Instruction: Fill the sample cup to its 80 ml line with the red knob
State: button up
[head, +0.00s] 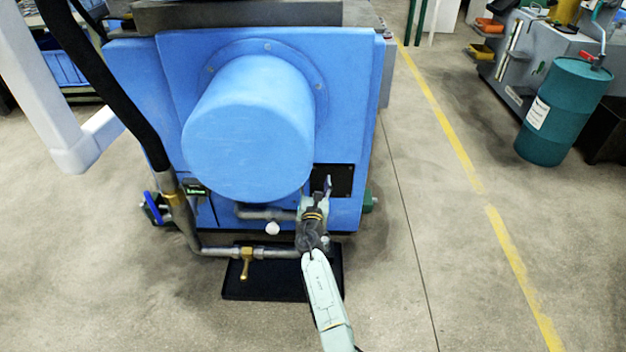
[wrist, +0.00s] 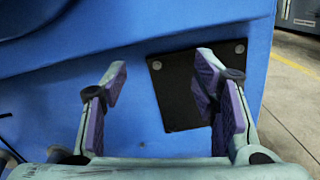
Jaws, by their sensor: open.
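My gripper (head: 322,190) is in front of the lower right of the blue machine (head: 345,110). In the wrist view, my gripper (wrist: 160,70) has its purple-padded fingers wide apart with nothing between them. A black plate (wrist: 178,98) with bright screws is on the blue face beyond the fingers, mostly behind the right one. The plate also shows in the head view (head: 345,178), right of my gripper. I cannot make out a red knob or a sample cup with a line in either view. My gripper and arm cover part of the machine's lower right.
Grey pipes with a brass valve (head: 247,262) run low, above a black mat (head: 262,288). A small white round thing (head: 272,228) is beside my arm. A blue handle (head: 153,208) is at the lower left. A teal drum (head: 562,112) stands far right; the floor between is clear.

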jog(key=r+b, duration=0.1)
jog(key=w+r+t+b, duration=0.1)
jog(key=b, duration=0.1)
jog(key=shift+w+a+r+m+b, duration=0.1)
jog(key=shift+w+r+m+b, duration=0.1)
jog(key=shift+r+m+b, duration=0.15)
jog(key=shift+a+r+b, duration=0.2)
jog(key=shift+r+b, duration=0.45)
jog(key=shift+r, duration=0.1)
